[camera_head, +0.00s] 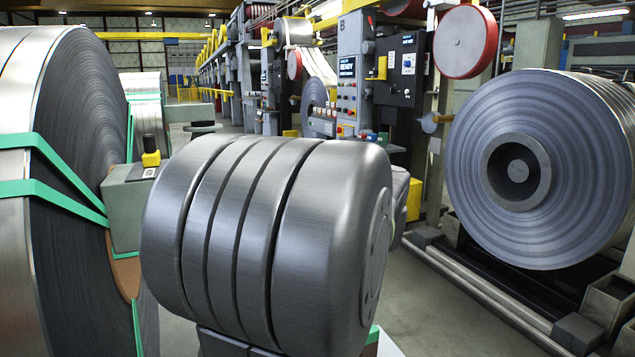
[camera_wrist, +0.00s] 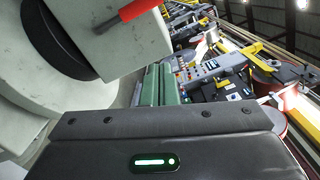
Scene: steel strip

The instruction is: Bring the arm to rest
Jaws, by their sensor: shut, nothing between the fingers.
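My gripper (camera_wrist: 158,125) fills the bottom of the wrist view as a dark grey body with bolts along its upper edge and a lit green indicator. It is shut, with nothing held in it. Its fingertips are not clearly seen. In the head view, a large grey ribbed part of my own arm stands in the middle and covers much of the floor behind it. I cannot make out my gripper in the head view.
A big strapped steel coil (camera_head: 66,120) stands close on the left. Another coil (camera_head: 590,150) sits at the right. A control panel (camera_head: 347,90) stands behind. The wrist view shows a pale grey housing (camera_wrist: 135,45) close at upper left. Some floor (camera_head: 440,300) is clear.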

